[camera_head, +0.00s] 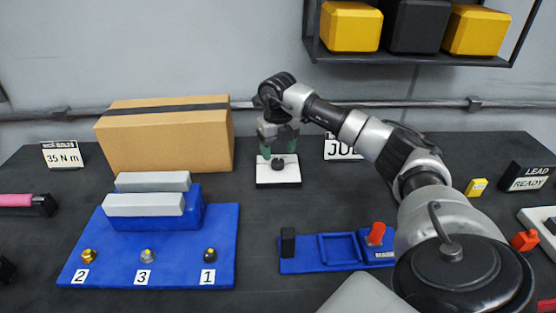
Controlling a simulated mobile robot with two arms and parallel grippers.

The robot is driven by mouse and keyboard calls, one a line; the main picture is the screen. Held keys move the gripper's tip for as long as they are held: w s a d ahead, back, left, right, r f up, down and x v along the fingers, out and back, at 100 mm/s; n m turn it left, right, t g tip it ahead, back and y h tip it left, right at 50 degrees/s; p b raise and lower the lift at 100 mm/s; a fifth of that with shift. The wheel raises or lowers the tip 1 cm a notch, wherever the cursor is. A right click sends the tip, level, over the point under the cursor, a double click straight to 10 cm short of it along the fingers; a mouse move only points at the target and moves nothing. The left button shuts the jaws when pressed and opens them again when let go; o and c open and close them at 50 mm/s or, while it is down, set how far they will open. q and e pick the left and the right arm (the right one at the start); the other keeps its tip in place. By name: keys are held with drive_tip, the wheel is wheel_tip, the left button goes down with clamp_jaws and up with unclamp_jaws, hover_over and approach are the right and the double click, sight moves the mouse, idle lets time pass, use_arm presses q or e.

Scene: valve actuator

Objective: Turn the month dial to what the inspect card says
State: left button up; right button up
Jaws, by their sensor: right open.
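A white card (335,154) stands at the back, right of centre. It shows large letters starting "JU"; my right arm covers its right end, so the last letter is hidden. A white square plate with a dark round knob (278,165) stands left of the card and may be the month dial; no month marks are readable on it. A green part (292,131) shows behind my right gripper. My right gripper (274,141) points down, open, just above or in front of that knob. Contact cannot be told. My left gripper is out of view.
A cardboard box (165,140) stands back left. A blue board (112,230) with grey blocks and several numbered knobs lies in front. A blue tray (318,267) with a red lever (376,233) lies centre right. A shelf with bins (351,27) hangs above.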

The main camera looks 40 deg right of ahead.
sight(278, 161)
wheel_tip(278, 161, up, 7)
drive_tip(key=b, duration=0.1)
idle(0.6)
